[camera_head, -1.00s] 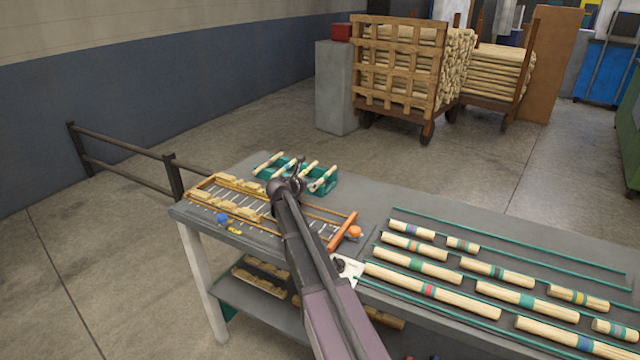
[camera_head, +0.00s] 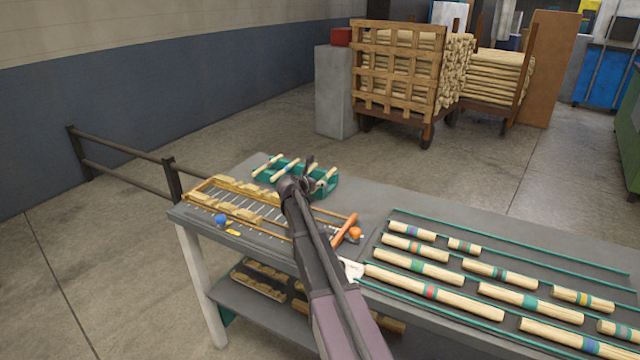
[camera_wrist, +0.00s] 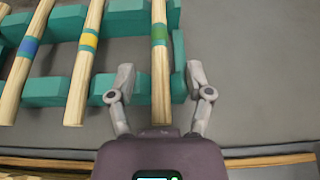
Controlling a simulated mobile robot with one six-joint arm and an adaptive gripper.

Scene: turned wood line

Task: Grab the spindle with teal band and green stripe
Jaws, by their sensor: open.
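In the wrist view, a pale wooden spindle with a green band (camera_wrist: 160,75) lies across a teal rack (camera_wrist: 180,60). A spindle with a yellow band (camera_wrist: 88,40) and one with a blue band (camera_wrist: 28,46) lie left in the same rack.
A wooden frame with blocks (camera_head: 235,205) stands in front of the rack. Several banded wood pieces (camera_head: 415,265) lie between teal rails at right. Bare grey bench (camera_wrist: 255,80) is right of the rack.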

